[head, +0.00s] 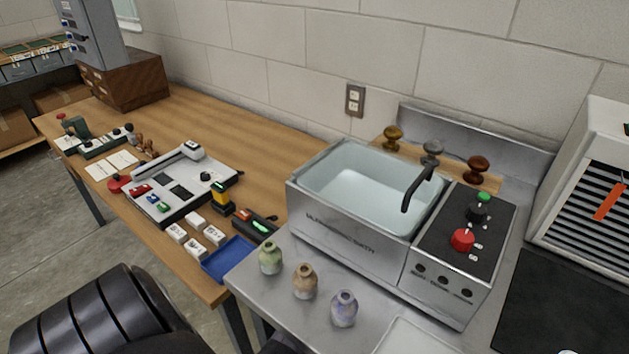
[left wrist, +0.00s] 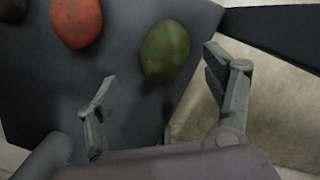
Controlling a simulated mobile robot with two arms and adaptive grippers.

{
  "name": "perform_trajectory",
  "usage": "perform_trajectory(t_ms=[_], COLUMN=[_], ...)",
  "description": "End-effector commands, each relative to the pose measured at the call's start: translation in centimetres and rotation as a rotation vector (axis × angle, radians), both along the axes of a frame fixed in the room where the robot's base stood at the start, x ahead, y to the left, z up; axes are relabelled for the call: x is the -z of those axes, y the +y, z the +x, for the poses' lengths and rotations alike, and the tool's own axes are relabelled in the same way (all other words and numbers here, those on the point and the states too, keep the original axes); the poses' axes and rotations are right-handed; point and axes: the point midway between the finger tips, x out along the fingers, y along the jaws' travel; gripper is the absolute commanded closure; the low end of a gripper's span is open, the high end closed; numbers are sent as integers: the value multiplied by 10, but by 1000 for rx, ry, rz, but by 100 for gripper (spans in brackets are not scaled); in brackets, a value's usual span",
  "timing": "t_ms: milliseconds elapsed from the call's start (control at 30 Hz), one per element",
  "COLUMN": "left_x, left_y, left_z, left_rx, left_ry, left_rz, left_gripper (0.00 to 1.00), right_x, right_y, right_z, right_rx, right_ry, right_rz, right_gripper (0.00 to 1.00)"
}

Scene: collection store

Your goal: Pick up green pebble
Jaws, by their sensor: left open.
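The green pebble (left wrist: 166,51) shows in the left wrist view, a mottled dark green oval with reddish specks. It lies on a dark grey surface (left wrist: 110,70) near that surface's right edge. My left gripper (left wrist: 155,90) is open, with one finger to the left of the pebble and one to its right. The fingertips are near the pebble, and nothing is held between them. I cannot tell how far apart they are in depth. The pebble does not show in the head view. My right gripper is in neither view.
A red-orange pebble (left wrist: 76,22) lies left of the green one, and a dark one (left wrist: 12,9) sits in the corner. In the head view, an ultrasonic bath (head: 310,215), three small vases (head: 304,281) and a blue tray (head: 230,260) stand on the benches.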

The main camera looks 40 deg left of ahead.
Motion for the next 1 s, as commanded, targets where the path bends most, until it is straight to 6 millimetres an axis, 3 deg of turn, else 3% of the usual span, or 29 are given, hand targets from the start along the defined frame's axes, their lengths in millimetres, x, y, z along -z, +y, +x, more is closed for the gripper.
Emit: perform_trajectory(t_ms=[200, 400, 667, 1000], left_x=[30, 50, 51, 51], left_y=[2, 1, 1, 1], left_z=[-8, -10, -10, -10], left_rx=[0, 0, 0, 0], left_ry=[4, 1, 0, 1], left_rz=[0, 0, 1, 1], left_gripper=[24, 24, 25, 48], right_x=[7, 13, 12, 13], right_y=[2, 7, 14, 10], right_z=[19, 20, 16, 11], right_rx=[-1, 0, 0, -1], right_ry=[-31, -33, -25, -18], right_rz=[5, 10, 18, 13], right_gripper=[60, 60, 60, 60])
